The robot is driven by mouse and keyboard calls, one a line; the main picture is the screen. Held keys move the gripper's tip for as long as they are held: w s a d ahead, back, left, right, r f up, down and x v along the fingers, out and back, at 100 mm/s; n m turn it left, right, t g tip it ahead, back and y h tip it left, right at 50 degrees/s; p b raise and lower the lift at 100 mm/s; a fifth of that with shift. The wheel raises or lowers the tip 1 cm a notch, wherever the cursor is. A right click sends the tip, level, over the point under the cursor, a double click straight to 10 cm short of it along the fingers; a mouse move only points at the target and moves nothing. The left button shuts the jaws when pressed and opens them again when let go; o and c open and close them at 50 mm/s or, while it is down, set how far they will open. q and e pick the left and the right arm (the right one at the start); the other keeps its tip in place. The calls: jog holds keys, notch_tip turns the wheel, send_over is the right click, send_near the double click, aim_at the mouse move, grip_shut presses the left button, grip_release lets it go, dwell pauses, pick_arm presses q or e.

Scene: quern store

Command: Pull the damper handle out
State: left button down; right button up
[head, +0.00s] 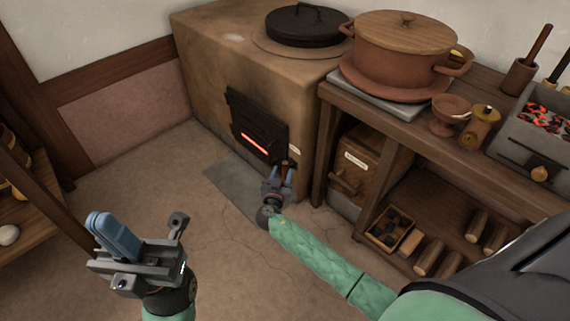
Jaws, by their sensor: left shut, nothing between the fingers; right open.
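A clay stove (215,65) stands against the back wall, with a black firebox door (257,125) showing a glowing slot. Low on its front, right of the door, a small wooden piece (288,163) shows by a tiny label; it looks like the damper handle, but is small and partly hidden. My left gripper (116,234) is shut and empty, over the floor at the lower left, well away from the stove.
A wooden shelf unit (395,122) stands right of the stove, bearing a big lidded pot (403,55), a goblet (451,115) and a coal brazier (545,115). A labelled box (357,160) sits underneath. The floor (150,175) before the stove is mostly clear.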

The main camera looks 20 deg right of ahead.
aim_at(284, 165)
jog(key=x, duration=0.5)
jog(key=shift+w+d+b, duration=0.25)
jog(key=shift+w+b, duration=0.05)
jog(key=shift+b, duration=0.05)
jog(key=shift+a+f, duration=0.1)
grip_shut()
